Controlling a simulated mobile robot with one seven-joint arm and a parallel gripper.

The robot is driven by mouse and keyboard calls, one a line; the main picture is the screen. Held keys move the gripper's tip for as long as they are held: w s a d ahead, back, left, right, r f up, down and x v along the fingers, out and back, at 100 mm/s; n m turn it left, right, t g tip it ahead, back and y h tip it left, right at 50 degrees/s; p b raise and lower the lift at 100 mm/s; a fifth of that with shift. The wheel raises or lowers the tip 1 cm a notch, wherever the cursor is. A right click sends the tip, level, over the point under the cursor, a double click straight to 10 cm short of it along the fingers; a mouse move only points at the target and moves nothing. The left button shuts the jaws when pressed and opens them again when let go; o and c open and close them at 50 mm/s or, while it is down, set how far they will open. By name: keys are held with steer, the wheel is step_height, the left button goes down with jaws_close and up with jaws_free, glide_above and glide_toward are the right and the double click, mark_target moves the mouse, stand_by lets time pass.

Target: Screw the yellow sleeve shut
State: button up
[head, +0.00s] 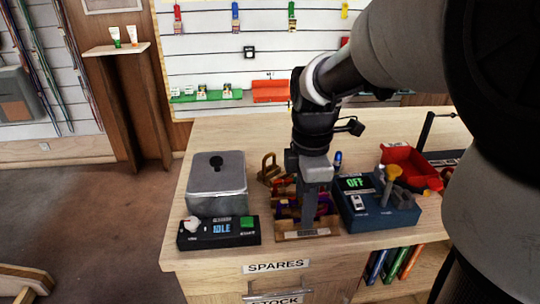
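My gripper (309,208) points straight down at a small wooden tray (306,235) on the counter. The tray holds several red, purple and orange pieces. My wrist and fingers cover much of it, and I cannot tell whether the fingers are open or touching a piece. I cannot make out a yellow sleeve for certain; it may be hidden behind my gripper. A brownish-gold shackle-like piece (268,170) stands just behind and left of the tray. A yellow-topped piece (393,172) sits on the dark blue device (385,215) reading OFF, right of my gripper.
A grey metal box (217,186) and a black device reading IDLE (219,233) stand left of the tray. A red bin (410,162) is at the back right. The counter (222,140) is mostly clear behind the grey box. Its front edge is close to the tray.

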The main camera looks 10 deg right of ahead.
steer(key=shift+s, duration=0.6)
steer(key=shift+r, duration=0.1)
steer(key=shift+r+p, duration=1.25)
steer(key=shift+r, duration=0.1)
steer(key=shift+w, duration=0.1)
steer(key=shift+w+p, duration=0.35)
steer(key=shift+w, duration=1.05)
steer(key=shift+f, duration=0.1)
steer(key=shift+s+d+f+b, duration=0.15)
steer(key=shift+s+f+b, duration=0.05)
steer(key=shift+f+b, duration=0.45)
steer(key=shift+s+d+f+b, duration=0.15)
steer(key=shift+f+b, duration=0.3)
steer(key=shift+f, duration=0.3)
